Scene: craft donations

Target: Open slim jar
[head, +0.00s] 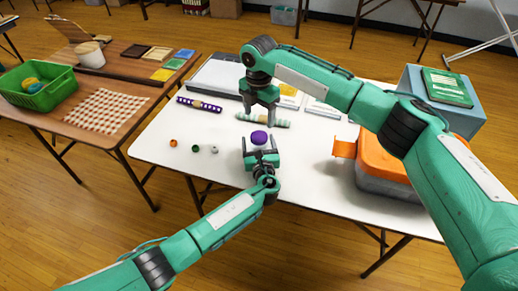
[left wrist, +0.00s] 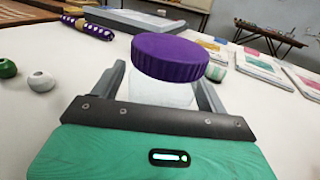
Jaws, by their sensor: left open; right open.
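The slim jar has a clear body (left wrist: 160,93) and a purple ridged lid (left wrist: 170,57), which is on top of it. The jar stands upright on the white table, and its lid also shows in the head view (head: 259,137). My left gripper (head: 261,157) is open, with one finger on each side of the jar's body, below the lid; whether they touch it I cannot tell. My right gripper (head: 260,112) is open and empty, pointing down, just beyond the lid in the head view. The jar's lower body is hidden behind my left gripper.
Orange, green and white beads (head: 194,148) lie left of the jar. A purple dotted roll (head: 199,104) and a pale green roll (head: 279,122) lie behind. An orange-lidded bin (head: 384,184) stands at right. A side table holds a green basket (head: 38,98).

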